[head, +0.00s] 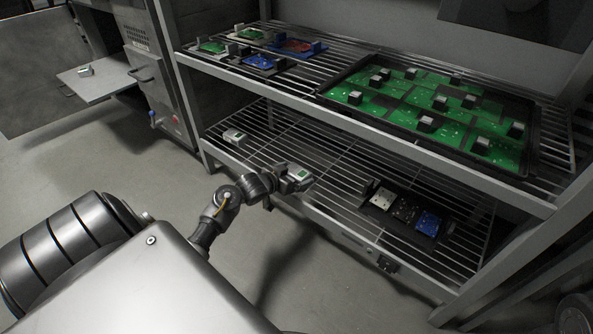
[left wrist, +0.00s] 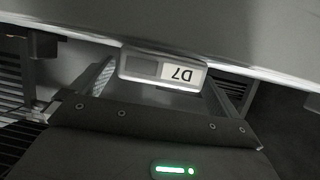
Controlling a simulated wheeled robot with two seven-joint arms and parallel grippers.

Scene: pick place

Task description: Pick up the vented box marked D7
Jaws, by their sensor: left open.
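The box marked D7 (left wrist: 163,70) shows in the left wrist view, with its label upside down and a dark patch beside the mark. It sits between the two fingers of my left gripper (head: 291,178), which is open; I cannot tell whether either finger touches it. In the head view my left gripper is at the front of the lower shelf. A light block with a green patch (head: 302,174) shows at its tip, its mark unreadable. A similar light box (head: 233,136) stands farther left on that shelf. My right gripper is not in view.
The wire lower shelf (head: 335,163) also holds a dark tray (head: 382,215) with white and blue parts. The upper shelf's front rail (head: 365,128) runs above my gripper. A large tray of green boards (head: 418,81) and several small boards lie on the upper shelf.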

